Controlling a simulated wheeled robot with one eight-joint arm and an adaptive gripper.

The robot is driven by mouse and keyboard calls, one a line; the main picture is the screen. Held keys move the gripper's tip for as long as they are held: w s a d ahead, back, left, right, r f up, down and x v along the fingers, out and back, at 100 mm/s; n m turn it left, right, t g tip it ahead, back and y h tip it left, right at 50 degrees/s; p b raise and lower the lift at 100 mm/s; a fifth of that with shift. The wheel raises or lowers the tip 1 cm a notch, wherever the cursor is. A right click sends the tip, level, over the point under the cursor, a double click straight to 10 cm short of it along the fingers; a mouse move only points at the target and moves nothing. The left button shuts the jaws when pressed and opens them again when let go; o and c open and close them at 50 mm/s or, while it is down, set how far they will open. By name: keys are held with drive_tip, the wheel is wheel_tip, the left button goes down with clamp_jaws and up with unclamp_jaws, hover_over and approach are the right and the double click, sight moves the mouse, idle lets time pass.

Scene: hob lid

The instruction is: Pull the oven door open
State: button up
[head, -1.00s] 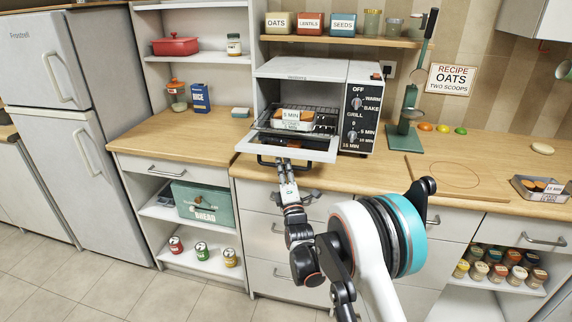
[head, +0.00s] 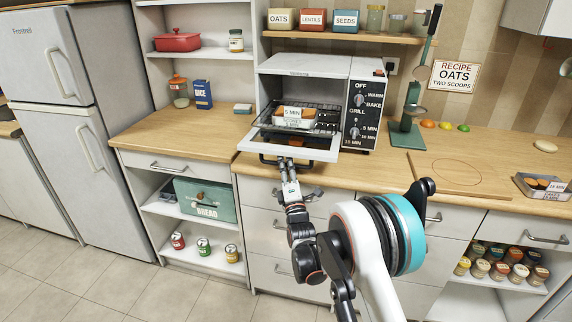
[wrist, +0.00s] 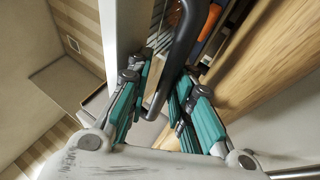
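The toaster oven (head: 302,67) stands on the counter against the back wall. Its door (head: 275,145) is folded down, about level, and sticks out past the counter's front edge. The dark door handle (head: 270,161) runs along the door's front. My gripper (head: 285,164) is at the handle, below the door's front edge. In the wrist view the black handle (wrist: 173,65) passes between the teal-padded fingers of my gripper (wrist: 158,108). The fingers are apart, with gaps beside the bar. Inside the oven, a labelled tin (head: 293,115) sits on the wire rack.
Drawers (head: 262,222) lie below the door, behind my arm. A green stand with a ladle (head: 407,130) is right of the oven. A round-marked board (head: 458,172) and a tin (head: 542,186) lie farther right. The counter left of the oven (head: 195,135) is mostly clear.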

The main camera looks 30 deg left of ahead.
drive_tip(key=v, duration=1.1)
drive_tip(key=shift+s+d+f, duration=0.15)
drive_tip(key=shift+s+f, duration=0.05)
drive_tip(key=shift+s, duration=0.1)
